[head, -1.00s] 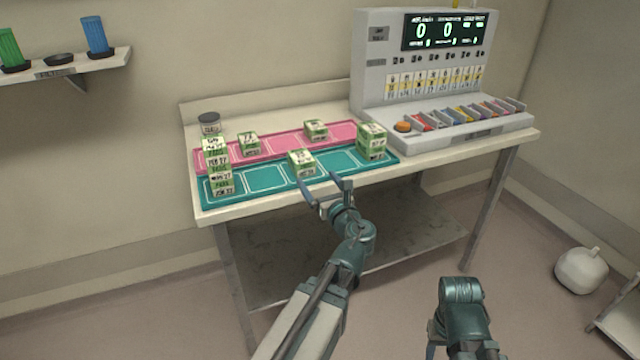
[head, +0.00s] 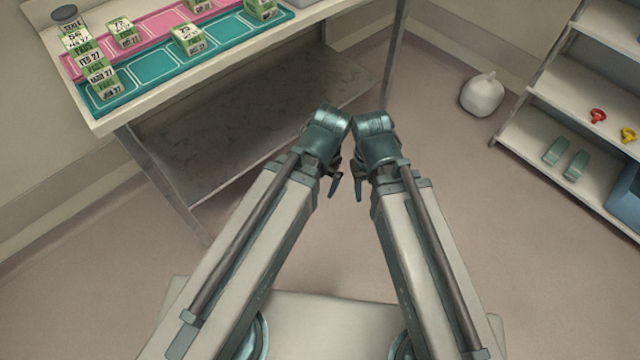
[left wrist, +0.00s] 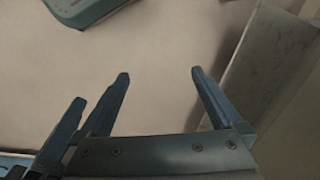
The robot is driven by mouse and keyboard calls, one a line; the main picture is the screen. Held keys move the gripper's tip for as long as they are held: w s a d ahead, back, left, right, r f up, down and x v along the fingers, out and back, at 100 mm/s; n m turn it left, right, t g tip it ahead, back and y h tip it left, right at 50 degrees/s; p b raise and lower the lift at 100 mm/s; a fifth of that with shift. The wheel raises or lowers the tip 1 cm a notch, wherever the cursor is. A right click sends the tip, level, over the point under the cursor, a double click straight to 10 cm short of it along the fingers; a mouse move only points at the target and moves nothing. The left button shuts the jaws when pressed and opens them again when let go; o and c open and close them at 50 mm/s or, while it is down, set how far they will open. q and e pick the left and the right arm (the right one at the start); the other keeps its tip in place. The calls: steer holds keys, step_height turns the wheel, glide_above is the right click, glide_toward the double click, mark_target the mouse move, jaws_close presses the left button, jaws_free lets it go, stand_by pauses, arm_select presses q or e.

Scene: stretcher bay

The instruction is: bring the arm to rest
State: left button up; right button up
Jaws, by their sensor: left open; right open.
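Both my arms are folded back in front of my body, clear of the table (head: 215,72), with their wrists close together. My right gripper (head: 346,188) points down between the wrists and is open and empty. My left gripper is mostly hidden behind its own arm in the head view. In the left wrist view the left gripper (left wrist: 159,74) is open, with bare floor between its fingers. Another finger shows close beside its left finger there, probably the right gripper's.
On the table a teal mat (head: 153,66) and a pink mat (head: 160,22) carry several green-and-white boxes, some stacked at the left. A grey lower shelf (head: 240,115) lies under the table. A white bag (head: 482,95) and a shelf unit (head: 525,140) stand right. Floor between is clear.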

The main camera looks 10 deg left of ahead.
arm_select(q)
steer(key=shift+s+d+n+h, duration=0.3)
steer(key=shift+s+d, duration=0.2)
steer(key=shift+d, duration=0.1)
step_height(320, 180, up, 15)
steer(key=p, duration=1.4)
steer(key=shift+f+p, duration=0.2)
steer(key=shift+p, duration=0.15)
